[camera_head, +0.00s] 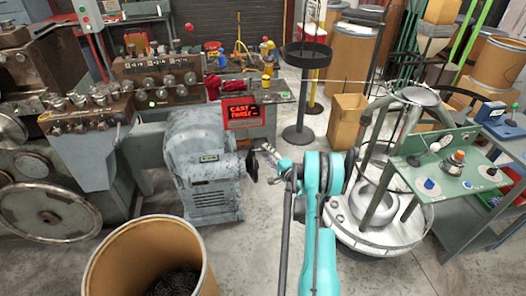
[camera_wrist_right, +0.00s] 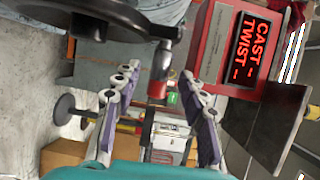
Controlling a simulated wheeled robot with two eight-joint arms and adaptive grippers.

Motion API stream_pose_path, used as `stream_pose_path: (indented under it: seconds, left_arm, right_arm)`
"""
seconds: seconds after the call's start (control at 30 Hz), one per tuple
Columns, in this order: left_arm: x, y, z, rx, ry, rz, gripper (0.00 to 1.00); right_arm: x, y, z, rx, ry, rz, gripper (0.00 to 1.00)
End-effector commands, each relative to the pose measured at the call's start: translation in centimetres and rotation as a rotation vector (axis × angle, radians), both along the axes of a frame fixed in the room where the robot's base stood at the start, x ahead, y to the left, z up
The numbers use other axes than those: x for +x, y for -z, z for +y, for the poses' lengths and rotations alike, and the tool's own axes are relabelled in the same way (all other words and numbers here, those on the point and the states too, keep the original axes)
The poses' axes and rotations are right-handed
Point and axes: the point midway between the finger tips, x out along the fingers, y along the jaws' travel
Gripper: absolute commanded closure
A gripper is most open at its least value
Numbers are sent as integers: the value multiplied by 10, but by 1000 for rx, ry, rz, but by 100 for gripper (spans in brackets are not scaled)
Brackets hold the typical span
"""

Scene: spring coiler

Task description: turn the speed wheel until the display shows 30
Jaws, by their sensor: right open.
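The display (camera_head: 241,113) is a red box with a dark screen. Red letters read CAST and TWIST, each with a dash; no number shows. It also appears at the upper right of the right wrist view (camera_wrist_right: 254,50). A dark wheel (camera_head: 252,165) sits on the right side of the grey machine housing, below the display. I take it for the speed wheel; it shows large at the top left of the right wrist view (camera_wrist_right: 110,14). My right gripper (camera_head: 268,156) is open beside the wheel, its fingers (camera_wrist_right: 158,75) apart and not closed on it. My left gripper is out of view.
The grey machine housing (camera_head: 203,170) stands left of my right arm. A brown drum (camera_head: 105,270) is at the front left. A white round stand (camera_head: 370,235) and a green panel table (camera_head: 450,170) are on the right. Some floor is clear around my right arm.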

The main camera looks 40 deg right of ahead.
Motion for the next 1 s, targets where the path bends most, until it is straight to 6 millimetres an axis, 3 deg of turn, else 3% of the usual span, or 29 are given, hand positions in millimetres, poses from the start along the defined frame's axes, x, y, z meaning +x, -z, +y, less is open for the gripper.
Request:
stream_pose_path:
  seconds: [0.2, 0.57, 0.73, 1.0]
  left_arm:
    - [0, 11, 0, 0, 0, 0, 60]
    - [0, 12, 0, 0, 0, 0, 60]
    - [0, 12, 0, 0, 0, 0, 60]
    - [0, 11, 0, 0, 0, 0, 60]
  right_arm:
    - [31, 3, -3, -1, -1, 1, 58]
    - [39, 2, -4, -1, 0, 1, 58]
    - [39, 2, -4, -1, 0, 1, 98]
    - [39, 1, -4, 2, 0, 8, 100]
